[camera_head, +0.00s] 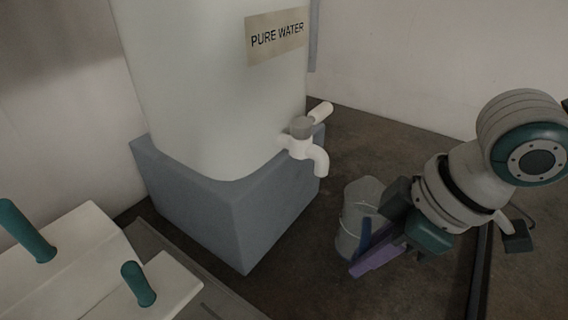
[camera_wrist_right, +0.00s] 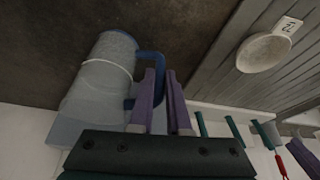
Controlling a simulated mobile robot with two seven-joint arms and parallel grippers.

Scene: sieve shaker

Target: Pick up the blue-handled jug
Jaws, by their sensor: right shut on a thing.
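The jug (camera_head: 352,218) is a grey translucent vessel with a pale line around it and a blue handle (camera_head: 366,238). In the head view it stands upright on or just above the dark brown surface; I cannot tell if it touches. My right gripper (camera_head: 377,254) comes in from the right, its purple fingers shut on the blue handle. In the right wrist view the jug (camera_wrist_right: 98,78) is at the left, its handle (camera_wrist_right: 155,58) at the fingertips of my gripper (camera_wrist_right: 162,82), which partly hide it. My left gripper is not in view.
A white tank labelled "PURE WATER" (camera_head: 215,85) sits in a grey-blue base (camera_head: 200,210). Its white tap (camera_head: 305,148) juts out left of and above the jug. White blocks with teal pegs (camera_head: 137,284) are at left. The wrist view shows a round pale dish (camera_wrist_right: 264,53) on grey slats.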

